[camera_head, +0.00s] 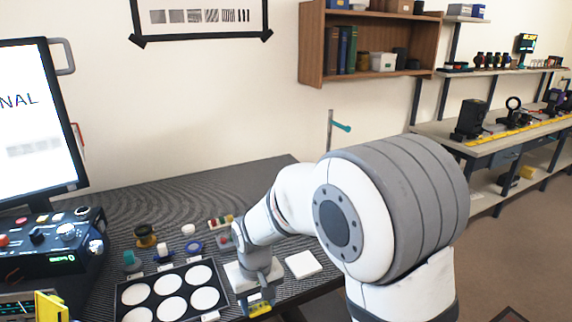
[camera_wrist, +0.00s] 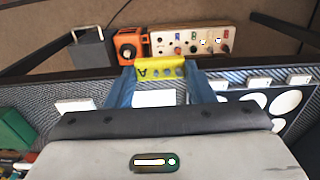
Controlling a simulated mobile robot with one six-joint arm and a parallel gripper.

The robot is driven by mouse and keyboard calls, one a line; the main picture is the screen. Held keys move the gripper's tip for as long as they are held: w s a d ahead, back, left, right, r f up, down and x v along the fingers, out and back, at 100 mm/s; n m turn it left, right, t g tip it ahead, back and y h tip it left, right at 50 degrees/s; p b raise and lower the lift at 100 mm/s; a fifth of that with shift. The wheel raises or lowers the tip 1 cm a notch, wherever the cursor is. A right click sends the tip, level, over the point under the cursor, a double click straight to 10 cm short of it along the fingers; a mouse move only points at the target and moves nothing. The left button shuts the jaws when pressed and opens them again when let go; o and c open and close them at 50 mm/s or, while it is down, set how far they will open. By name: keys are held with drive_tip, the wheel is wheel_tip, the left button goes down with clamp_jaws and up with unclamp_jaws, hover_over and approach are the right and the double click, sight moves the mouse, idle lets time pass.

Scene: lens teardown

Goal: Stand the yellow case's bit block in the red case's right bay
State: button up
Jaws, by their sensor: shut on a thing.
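My gripper (camera_wrist: 160,72) is shut on a small yellow block (camera_wrist: 158,68), seen between its two blue fingers in the wrist view. The block bears a dark letter A and a row of small grey round bits or holes. In the head view the yellow block (camera_head: 260,309) shows low at the bottom edge, under my wrist, just right of a dark tray. The fingers are mostly hidden there. I cannot make out a red case or its right bay in either view.
The dark tray (camera_head: 118,300) holds several white discs. A white square pad (camera_head: 303,264) lies right of my wrist. Small parts and a coloured strip (camera_head: 220,222) stand behind. The wrist view shows a beige knobbed panel (camera_wrist: 215,33), an orange box (camera_wrist: 128,46) and a grey box (camera_wrist: 90,50).

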drive_tip(key=shift+s+d, duration=0.2)
drive_tip(key=shift+d, duration=0.15)
drive_tip(key=w+d+f+m+p, duration=0.1)
drive_tip(key=w+d+f, duration=0.1)
drive_tip(key=d, duration=0.5)
drive_tip(key=w+d+f+m+p, duration=0.1)
drive_tip(key=w+d+f+m, duration=0.1)
drive_tip(key=d+f, duration=0.2)
drive_tip(key=w+d+f+m+p, duration=0.1)
drive_tip(key=w+d+f+m, duration=0.1)
drive_tip(key=d, duration=0.8)
wheel_tip(320, 180, down, 2)
drive_tip(key=shift+w, duration=0.5)
drive_tip(key=shift+a, duration=0.1)
